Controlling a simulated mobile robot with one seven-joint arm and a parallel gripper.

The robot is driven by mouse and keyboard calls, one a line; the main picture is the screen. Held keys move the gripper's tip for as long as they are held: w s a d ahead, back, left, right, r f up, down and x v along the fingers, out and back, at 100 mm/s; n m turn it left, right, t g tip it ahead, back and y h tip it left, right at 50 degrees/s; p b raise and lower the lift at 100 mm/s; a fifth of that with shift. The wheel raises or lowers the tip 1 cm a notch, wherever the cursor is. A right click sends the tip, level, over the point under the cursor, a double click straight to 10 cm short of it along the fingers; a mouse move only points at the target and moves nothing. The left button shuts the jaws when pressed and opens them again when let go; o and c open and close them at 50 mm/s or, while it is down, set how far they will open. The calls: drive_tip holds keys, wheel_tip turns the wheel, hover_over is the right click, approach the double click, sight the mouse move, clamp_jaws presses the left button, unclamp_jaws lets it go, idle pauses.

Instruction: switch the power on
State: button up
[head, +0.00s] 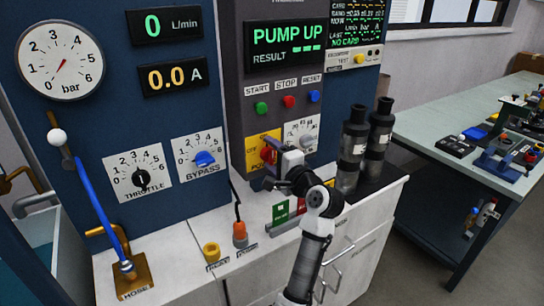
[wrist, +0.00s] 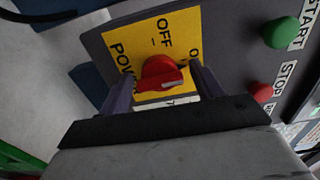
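The red power knob (wrist: 160,72) sits on a yellow plate (wrist: 128,42) marked OFF and POWER. In the wrist view, OFF is above the knob, and a partly hidden label starting with O is to its right. The knob's raised grip lies roughly crosswise in that view; I cannot tell which mark it points to. My gripper (wrist: 161,76) is open, with one finger on each side of the knob; I see no clear contact. In the head view, my gripper (head: 276,168) is at the front of the yellow plate (head: 257,138) and partly covers the knob (head: 266,153).
Green START (head: 261,107), red STOP (head: 289,101) and blue RESET (head: 313,96) buttons are above the plate. A numbered dial (head: 301,134) is just right of it. Two dark cylinders (head: 353,145) (head: 378,137) stand right of my gripper. The display (head: 286,42) reads PUMP UP.

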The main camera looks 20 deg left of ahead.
drive_tip(key=b+v, duration=0.3)
drive_tip(key=v, duration=1)
drive_tip(key=shift+s+d, duration=0.25)
drive_tip(key=shift+d, duration=0.05)
